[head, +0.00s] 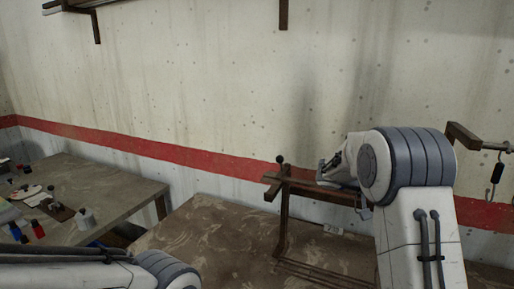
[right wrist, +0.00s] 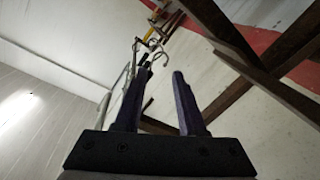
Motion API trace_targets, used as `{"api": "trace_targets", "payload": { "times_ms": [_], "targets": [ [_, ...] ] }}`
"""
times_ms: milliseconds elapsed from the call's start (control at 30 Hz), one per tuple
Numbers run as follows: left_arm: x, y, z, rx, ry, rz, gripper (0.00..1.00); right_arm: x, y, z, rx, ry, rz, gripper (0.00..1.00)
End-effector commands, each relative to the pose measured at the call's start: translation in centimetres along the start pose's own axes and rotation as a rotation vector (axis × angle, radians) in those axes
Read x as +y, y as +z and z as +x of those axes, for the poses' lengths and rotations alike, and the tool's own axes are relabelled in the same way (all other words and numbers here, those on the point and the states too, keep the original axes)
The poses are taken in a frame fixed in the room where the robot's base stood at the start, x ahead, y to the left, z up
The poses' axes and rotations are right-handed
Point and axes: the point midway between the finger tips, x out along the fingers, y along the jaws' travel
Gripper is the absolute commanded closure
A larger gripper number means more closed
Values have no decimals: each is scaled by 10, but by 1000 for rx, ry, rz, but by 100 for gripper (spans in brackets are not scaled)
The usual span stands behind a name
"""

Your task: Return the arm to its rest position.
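My right arm rises at the right of the head view, with its right gripper (head: 332,165) small and partly hidden by the wrist, in front of or beside a wooden rack (head: 284,215). In the right wrist view the right gripper's two dark fingers (right wrist: 162,76) stand apart with nothing between them. Thin metal hooks (right wrist: 154,40) show beyond the fingertips; I cannot tell how far off they are. My left arm lies low along the bottom left of the head view, and its gripper is outside the picture.
A brown table (head: 215,235) carries the rack. A dark hook with a spring-like body (head: 496,172) hangs from a rail end at the far right. A second table (head: 115,190) at the left holds small bottles and other items. A concrete wall with a red stripe (head: 150,149) stands behind.

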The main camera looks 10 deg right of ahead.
Motion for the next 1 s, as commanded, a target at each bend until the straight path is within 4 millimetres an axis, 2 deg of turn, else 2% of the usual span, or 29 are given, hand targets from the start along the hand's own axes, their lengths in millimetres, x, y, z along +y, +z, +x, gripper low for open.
{"api": "trace_targets", "payload": {
  "times_ms": [67,200,267,400,500,600,700,800,1000],
  "targets": [
    [0,0,0,0,0,0,52,7,28,-34,-82,-154,-185,61],
    [0,0,0,0,0,0,52,30,105,-104,-205,-510,-607,61],
    [0,0,0,0,0,0,52,46,138,-131,-229,-665,-773,61],
    [0,0,0,0,0,0,52,93,216,-190,-227,-1039,-1121,61],
    [0,0,0,0,0,0,52,134,265,-222,-184,-1305,-1321,61],
    [0,0,0,0,0,0,52,171,303,-245,-120,-1539,-1463,61],
    [0,0,0,0,0,0,52,199,328,-257,-57,-1715,-1547,61],
    [0,0,0,0,0,0,52,214,341,-263,-17,-1813,-1585,61],
    [0,0,0,0,0,0,52,219,346,-265,-2,-1848,-1597,61]
  ]
}}
